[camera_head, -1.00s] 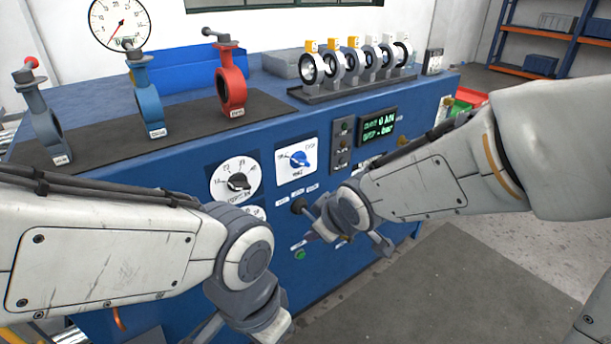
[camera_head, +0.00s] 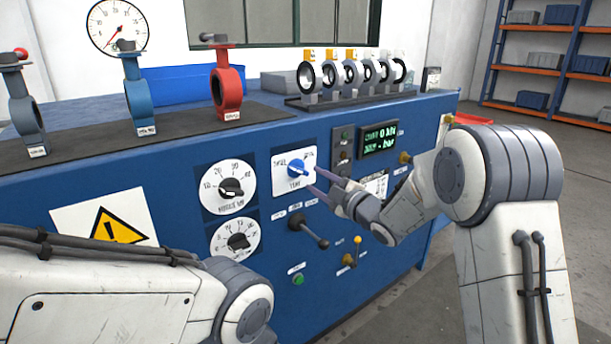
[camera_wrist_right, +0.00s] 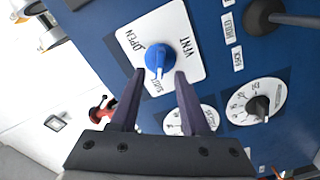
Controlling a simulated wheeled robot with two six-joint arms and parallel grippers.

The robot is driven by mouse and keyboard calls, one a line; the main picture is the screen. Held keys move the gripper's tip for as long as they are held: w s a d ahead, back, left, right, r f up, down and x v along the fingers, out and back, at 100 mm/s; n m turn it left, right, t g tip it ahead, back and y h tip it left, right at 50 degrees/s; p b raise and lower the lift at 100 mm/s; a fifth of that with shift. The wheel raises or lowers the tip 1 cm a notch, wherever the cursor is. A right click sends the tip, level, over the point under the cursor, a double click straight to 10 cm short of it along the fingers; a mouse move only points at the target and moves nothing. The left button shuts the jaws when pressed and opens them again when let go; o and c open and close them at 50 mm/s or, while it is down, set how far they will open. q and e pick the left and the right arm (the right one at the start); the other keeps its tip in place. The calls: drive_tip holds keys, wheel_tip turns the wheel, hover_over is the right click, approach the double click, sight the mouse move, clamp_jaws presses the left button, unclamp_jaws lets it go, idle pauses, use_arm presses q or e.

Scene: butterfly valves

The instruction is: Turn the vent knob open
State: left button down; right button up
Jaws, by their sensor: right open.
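The vent knob (camera_head: 297,167) is blue on a white square plate (camera_head: 281,184) on the front of the blue bench. It also shows in the right wrist view (camera_wrist_right: 160,53), with OPEN and VENT labels and a third, which looks like SHUT. Its white pointer line is towards that third label. My right gripper (camera_head: 313,179) is open, its two fingers just to the right of the knob in the head view. In the wrist view, the fingertips (camera_wrist_right: 158,76) are spread on either side below the knob, apparently not touching it. My left gripper is out of view.
Two white dials (camera_head: 228,187) (camera_head: 235,240) are left of the plate. A black lever (camera_head: 308,232) juts out below it. A yellow-tipped toggle (camera_head: 350,258) and green button (camera_head: 298,279) are lower. A lit display (camera_head: 378,138) is to the right.

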sight(304, 173)
drive_tip(key=x, duration=0.5)
drive_tip(key=shift+w+a, duration=0.1)
drive_tip(key=shift+a, duration=0.05)
clamp_jaws()
